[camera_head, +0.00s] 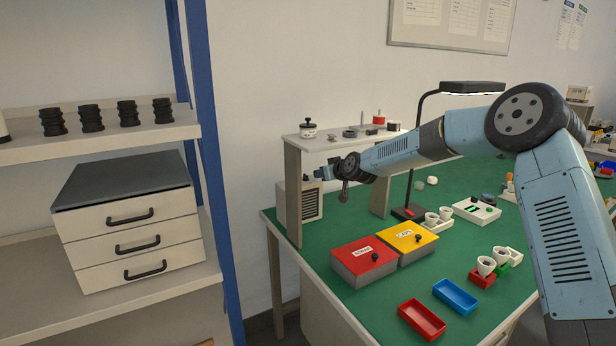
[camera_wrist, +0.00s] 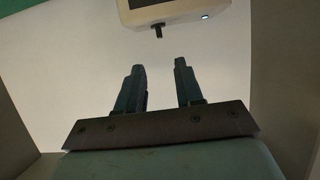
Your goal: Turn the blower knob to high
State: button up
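The blower, a cream box with a dark grille, stands on the green bench under the raised shelf in the head view (camera_head: 313,203). In the wrist view, part of its cream casing (camera_wrist: 172,13) shows at the top edge, with a small dark knob (camera_wrist: 157,31) sticking out and a small blue light beside it. My gripper (camera_wrist: 160,65) is open and empty, its two fingers apart and pointing toward the knob, with a gap between the tips and it.
The shelf (camera_head: 340,143) above the blower holds jars and small parts, with its side panels close around my gripper. A black lamp (camera_head: 408,210) stands to the right. Red and yellow lidded boxes (camera_head: 364,256) stand in front on the bench.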

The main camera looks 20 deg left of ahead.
aim_at(308, 182)
jog(key=x, duration=1.2)
jog(key=shift+w+a+f, duration=0.15)
jog(key=shift+a+f, duration=0.1)
jog(key=shift+c, duration=0.5)
grip_shut()
